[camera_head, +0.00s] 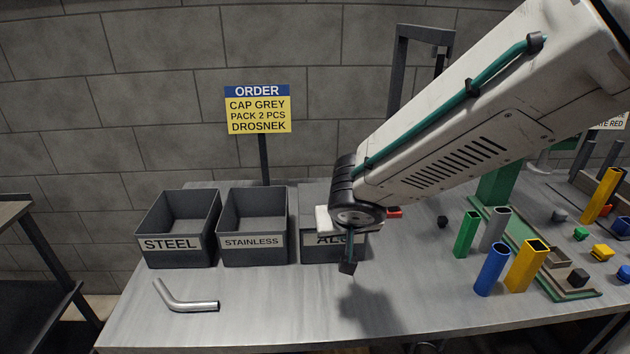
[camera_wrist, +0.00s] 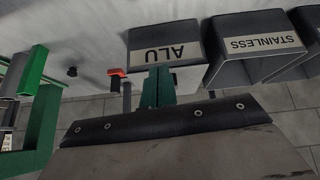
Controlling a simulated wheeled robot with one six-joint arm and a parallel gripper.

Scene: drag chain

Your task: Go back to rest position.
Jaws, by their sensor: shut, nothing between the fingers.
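My gripper (camera_head: 347,266) hangs below the wrist over the middle of the table, pointing down in front of the ALU bin (camera_head: 318,254). It is shut and holds nothing. Its shadow falls on the bare tabletop below, and the tip looks clear of the surface. My wrist hides much of the ALU bin in the head view. The ALU bin also shows in the wrist view (camera_wrist: 165,45), upside down.
The STEEL bin (camera_head: 180,228) and STAINLESS bin (camera_head: 253,226) stand to the left. A bent metal tube (camera_head: 186,299) lies in front. Blue (camera_head: 491,268), yellow (camera_head: 526,265), green (camera_head: 466,235) and grey tubes stand at right among small caps. An order sign (camera_head: 258,110) rises behind.

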